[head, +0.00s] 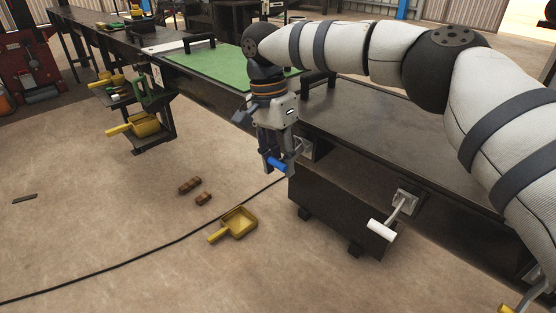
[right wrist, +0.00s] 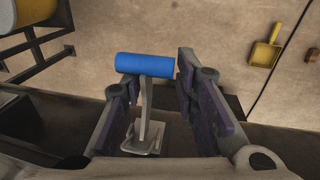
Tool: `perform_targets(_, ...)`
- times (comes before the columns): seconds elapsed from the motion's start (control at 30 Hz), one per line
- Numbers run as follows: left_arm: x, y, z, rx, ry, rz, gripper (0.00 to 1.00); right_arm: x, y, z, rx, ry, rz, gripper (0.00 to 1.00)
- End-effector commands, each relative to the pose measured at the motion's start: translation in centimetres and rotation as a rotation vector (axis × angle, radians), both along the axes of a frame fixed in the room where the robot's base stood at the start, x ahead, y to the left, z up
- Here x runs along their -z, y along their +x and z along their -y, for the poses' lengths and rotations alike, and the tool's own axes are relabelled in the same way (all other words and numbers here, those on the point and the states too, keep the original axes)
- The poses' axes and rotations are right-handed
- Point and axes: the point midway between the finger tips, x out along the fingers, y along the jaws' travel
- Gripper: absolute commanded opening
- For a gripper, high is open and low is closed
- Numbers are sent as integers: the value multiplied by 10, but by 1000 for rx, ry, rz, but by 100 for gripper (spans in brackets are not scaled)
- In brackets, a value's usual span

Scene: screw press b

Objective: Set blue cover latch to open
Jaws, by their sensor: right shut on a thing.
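The blue cover latch is a blue cylindrical handle (head: 277,163) on a pale metal lever at the front side of the dark bench. It shows in the right wrist view (right wrist: 145,66) too, with its lever running down to a light plate (right wrist: 143,138). My right gripper (head: 276,160) points down at the handle. The fingers partly hide the lever in the head view. My left gripper is not in view.
A similar lever with a white handle (head: 382,229) juts from the bench front to the right. The dark bench (head: 385,130) carries a green mat (head: 215,62). A yellow scoop (head: 236,223), brown blocks (head: 189,185) and a black cable lie on the floor.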

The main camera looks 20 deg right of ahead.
Motion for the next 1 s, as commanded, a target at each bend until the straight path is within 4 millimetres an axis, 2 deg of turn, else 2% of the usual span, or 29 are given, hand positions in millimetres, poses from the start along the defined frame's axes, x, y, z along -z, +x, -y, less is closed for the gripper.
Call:
perform_targets(0.03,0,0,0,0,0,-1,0,5,-9,4,-5,-13,-41,0)
perform_targets(0.27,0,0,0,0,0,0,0,5,-9,4,-5,-13,-40,0)
perform_targets(0.3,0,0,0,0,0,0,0,4,-9,4,-5,-13,-40,36)
perform_targets(0.43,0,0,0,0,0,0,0,3,-8,4,-3,-13,-35,66)
perform_targets(0.77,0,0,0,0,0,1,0,-2,-5,2,-1,-12,-24,67)
perform_targets(0.87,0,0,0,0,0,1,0,-16,-2,1,0,-13,-20,67)
perform_targets(1.0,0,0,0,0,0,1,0,-57,6,-4,2,-12,-20,67)
